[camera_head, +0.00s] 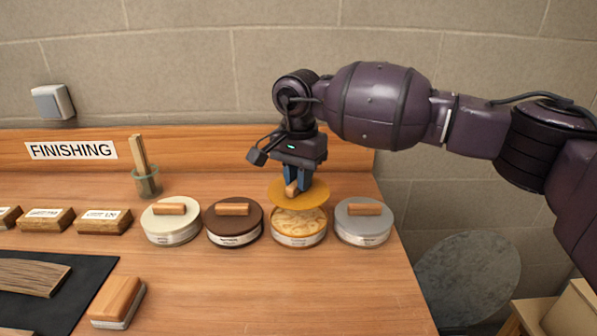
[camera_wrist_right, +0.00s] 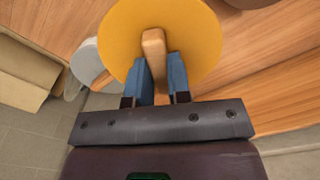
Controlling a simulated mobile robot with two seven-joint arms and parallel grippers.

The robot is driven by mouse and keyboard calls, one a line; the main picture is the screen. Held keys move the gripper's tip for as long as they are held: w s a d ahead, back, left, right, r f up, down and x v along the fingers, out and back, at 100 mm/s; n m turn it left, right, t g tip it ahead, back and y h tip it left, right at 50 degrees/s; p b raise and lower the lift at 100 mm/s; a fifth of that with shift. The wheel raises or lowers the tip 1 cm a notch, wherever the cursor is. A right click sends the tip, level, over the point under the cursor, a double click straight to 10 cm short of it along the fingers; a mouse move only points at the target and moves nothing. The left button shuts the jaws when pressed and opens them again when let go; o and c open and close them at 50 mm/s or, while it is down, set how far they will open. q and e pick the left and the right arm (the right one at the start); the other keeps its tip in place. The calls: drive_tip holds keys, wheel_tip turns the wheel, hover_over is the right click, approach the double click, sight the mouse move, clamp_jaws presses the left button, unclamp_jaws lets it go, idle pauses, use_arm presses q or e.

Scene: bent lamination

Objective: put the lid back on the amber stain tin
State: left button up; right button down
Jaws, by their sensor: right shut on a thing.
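The amber stain tin (camera_head: 299,230) stands uncovered in the row of tins, with its pale amber content showing. My right gripper (camera_head: 297,184) is shut on the wooden handle of the amber lid (camera_head: 313,194). The lid is just above the tin and a little toward its back, covering part of the opening from this view; I cannot tell whether it touches the rim. In the right wrist view the amber lid (camera_wrist_right: 198,30) fills the top middle, and the right gripper's blue fingers (camera_wrist_right: 159,75) are at its handle. The left gripper is not in view.
A grey-lidded tin (camera_head: 363,224) stands close on the right, a brown-lidded tin (camera_head: 234,223) close on the left, and a cream-lidded tin (camera_head: 170,222) beyond it. A jar with sticks (camera_head: 147,182) stands behind.

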sight(299, 198)
wheel_tip(299, 198, down, 2)
drive_tip(key=shift+f, duration=0.2)
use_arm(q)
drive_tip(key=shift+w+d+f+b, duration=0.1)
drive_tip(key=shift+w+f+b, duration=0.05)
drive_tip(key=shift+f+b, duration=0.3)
use_arm(e)
drive_tip(key=shift+f, duration=1.25)
drive_tip(key=shift+f, duration=0.15)
idle(0.5)
drive_tip(key=c, duration=0.5)
unclamp_jaws()
idle(0.3)
drive_tip(key=shift+r+p, duration=0.65)
drive_tip(key=shift+r, duration=2.85)
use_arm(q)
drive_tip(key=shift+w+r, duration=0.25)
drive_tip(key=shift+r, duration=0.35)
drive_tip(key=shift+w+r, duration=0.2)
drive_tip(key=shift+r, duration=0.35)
